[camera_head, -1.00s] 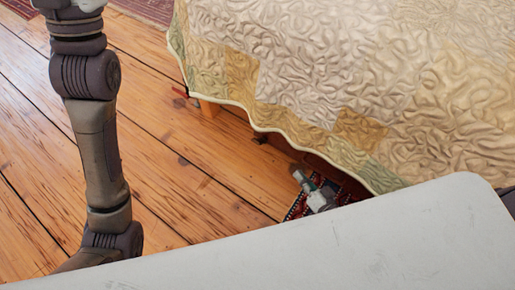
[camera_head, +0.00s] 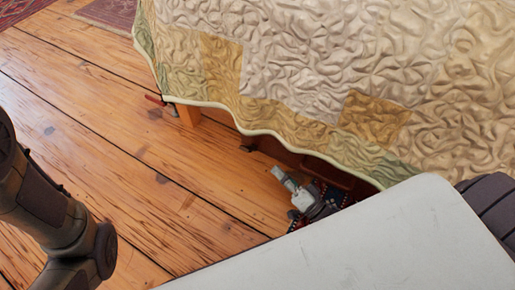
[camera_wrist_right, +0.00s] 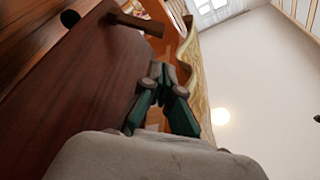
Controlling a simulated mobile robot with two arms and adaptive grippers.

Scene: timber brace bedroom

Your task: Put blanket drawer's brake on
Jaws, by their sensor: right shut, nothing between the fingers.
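The dark reddish-brown drawer (camera_head: 325,171) shows below the quilt edge, partly hidden by the quilt and my pale base. In the right wrist view its dark wood face (camera_wrist_right: 75,95) fills the left side. A brown wooden bar (camera_wrist_right: 135,22) stands out near its top; I cannot tell if this is the brake. My right gripper (camera_head: 284,179) is low beside the drawer, above the floor. Its green-sided fingers are shut and empty in the wrist view (camera_wrist_right: 160,75). Contact with the drawer cannot be told. My left gripper is out of view.
Plank floor (camera_head: 130,170) on the left is open.

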